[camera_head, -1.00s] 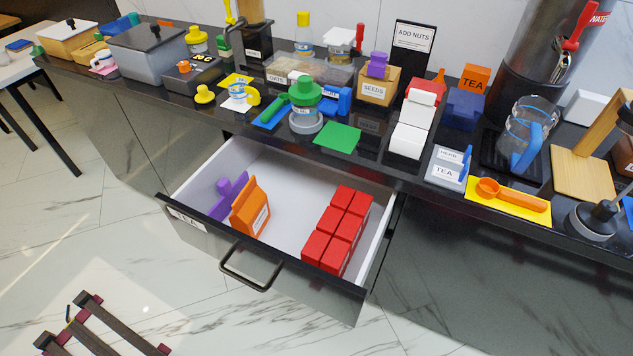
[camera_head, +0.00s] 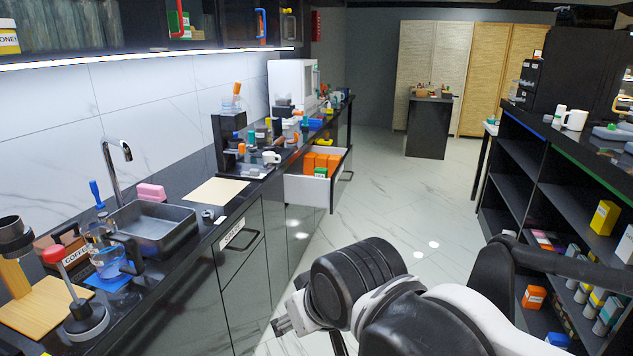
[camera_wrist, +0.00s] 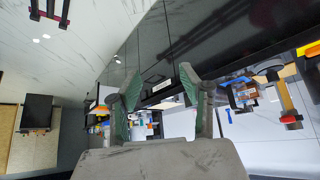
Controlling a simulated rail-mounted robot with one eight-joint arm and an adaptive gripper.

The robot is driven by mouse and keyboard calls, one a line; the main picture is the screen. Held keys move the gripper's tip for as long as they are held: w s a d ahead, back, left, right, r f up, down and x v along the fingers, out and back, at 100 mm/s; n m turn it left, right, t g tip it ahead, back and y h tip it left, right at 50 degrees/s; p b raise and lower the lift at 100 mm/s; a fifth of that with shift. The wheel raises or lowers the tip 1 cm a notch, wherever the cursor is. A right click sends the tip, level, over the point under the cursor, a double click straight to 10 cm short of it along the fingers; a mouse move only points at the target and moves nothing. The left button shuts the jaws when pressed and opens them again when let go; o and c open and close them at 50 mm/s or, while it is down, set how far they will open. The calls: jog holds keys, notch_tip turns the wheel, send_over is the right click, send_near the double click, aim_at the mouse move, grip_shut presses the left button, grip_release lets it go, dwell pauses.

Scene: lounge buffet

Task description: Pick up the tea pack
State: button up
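My gripper (camera_wrist: 160,78) is open and empty in the wrist view, with its two dark green-padded fingers apart. In the head view my arm reaches in from the bottom, over the floor, with the gripper end near the lower middle. Small orange packs (camera_head: 321,160) sit in an open white-sided drawer (camera_head: 306,190) farther along the left counter, well away from my gripper. Another orange pack (camera_head: 534,297) with a white label lies on a low shelf at the right. I cannot read which pack is tea.
The left counter holds a sink (camera_head: 150,228), a kettle-like glass jug (camera_head: 106,258) and a wooden stand (camera_head: 40,312). A dark shelf unit (camera_head: 515,165) stands at the right. The marble floor (camera_head: 400,205) between them is clear.

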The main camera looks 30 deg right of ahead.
dwell(0.4)
jog(key=o, duration=0.5)
